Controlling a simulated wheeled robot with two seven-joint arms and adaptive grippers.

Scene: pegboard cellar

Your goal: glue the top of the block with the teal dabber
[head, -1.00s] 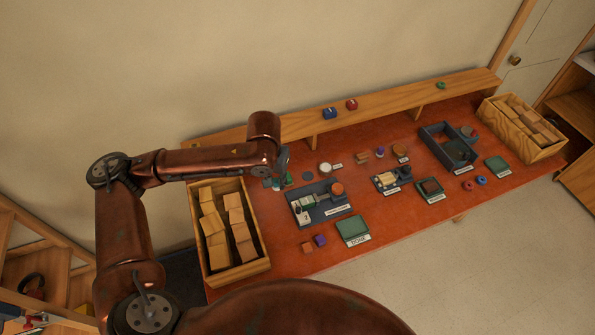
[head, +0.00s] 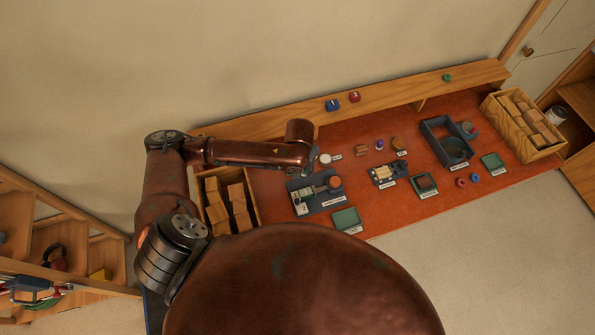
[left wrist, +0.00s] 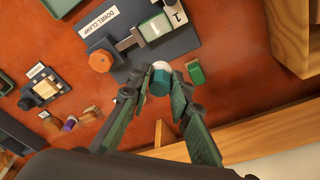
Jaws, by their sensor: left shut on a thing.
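My left gripper (left wrist: 160,92) is shut on the teal dabber (left wrist: 160,84), which sits between the fingertips in the left wrist view. A white part shows at the dabber's far end. The dabber is over the table, beside the dark clamp board labelled DOWEL CLAMP (left wrist: 185,42). A green-and-white block (left wrist: 152,27) sits in the clamp, apart from the dabber; the clamp board also shows in the head view (head: 318,204). In the head view my left arm hides the gripper and dabber almost fully. My right gripper is not in view.
A small green piece (left wrist: 195,72) lies beside the fingers. An orange knob (left wrist: 101,60) stands on the clamp board's edge. A wooden crate of blocks (head: 257,205) stands at the table's left end. A raised wooden shelf (head: 290,112) runs along the back.

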